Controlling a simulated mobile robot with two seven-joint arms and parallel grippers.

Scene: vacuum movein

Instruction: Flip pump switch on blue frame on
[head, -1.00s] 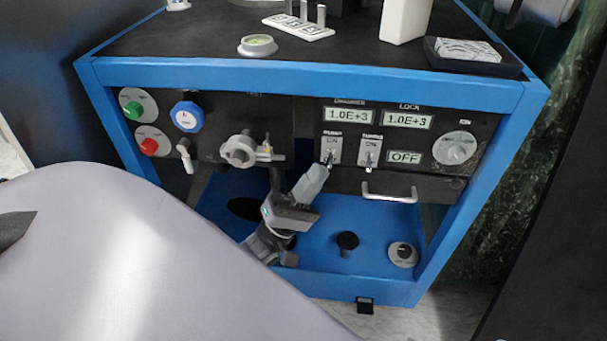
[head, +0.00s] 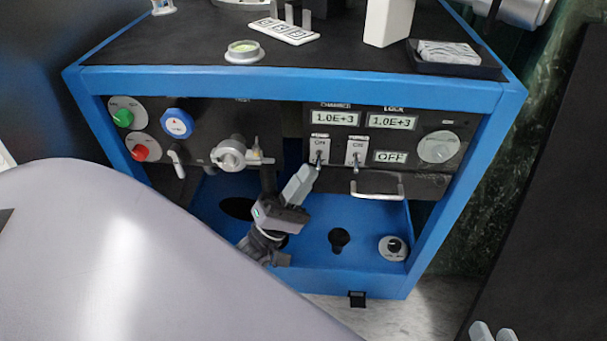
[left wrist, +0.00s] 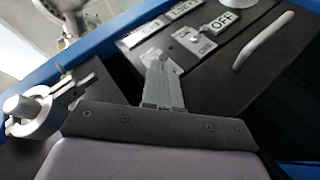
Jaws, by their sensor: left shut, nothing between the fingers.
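The blue frame (head: 290,82) holds a dark control panel. The pump switch (head: 319,147) is the left one of two small toggles, on a pale plate marked ON. My left gripper (head: 312,172) is shut and empty, its fingertips right at the lower end of the pump switch. In the left wrist view the shut fingers (left wrist: 161,68) overlap the pump switch plate (left wrist: 150,56), and the lever is mostly hidden. Whether the tips touch it I cannot tell. My right gripper (head: 493,333) shows only its two fingertips, apart, at the bottom right edge.
A second toggle (head: 356,152) is close to the right, its lever pointing down, beside a display reading OFF (head: 390,156). A metal handle (head: 377,188) lies below right. A valve knob (head: 229,154) is left of my gripper. My grey arm fills the lower left.

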